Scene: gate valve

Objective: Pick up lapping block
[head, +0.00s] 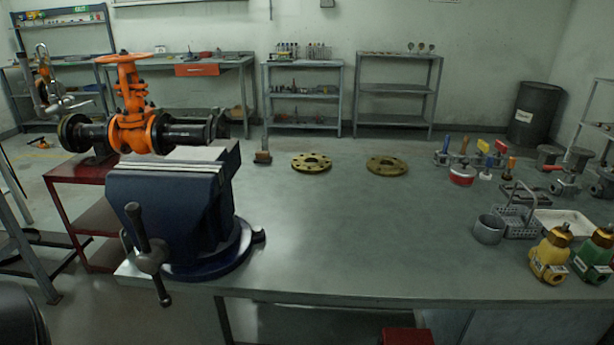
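I cannot tell for certain which item is the lapping block. A small upright tool with a dark shaft and a brownish block-like foot (262,157) stands on the grey workbench (350,240), just right of the vise. Two flat brass-coloured discs with holes, a left one (311,162) and a right one (387,165), lie along the back of the bench. A short grey cylinder (488,230) stands at the right. Neither of my grippers shows in the head view.
A large blue vise (172,215) fills the bench's left end. An orange gate valve (130,110) is behind it. Several brushes and tools, a red tin (462,175), a grey basket (514,221), and yellow (550,258) and green (593,258) valves crowd the right. The bench middle is clear.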

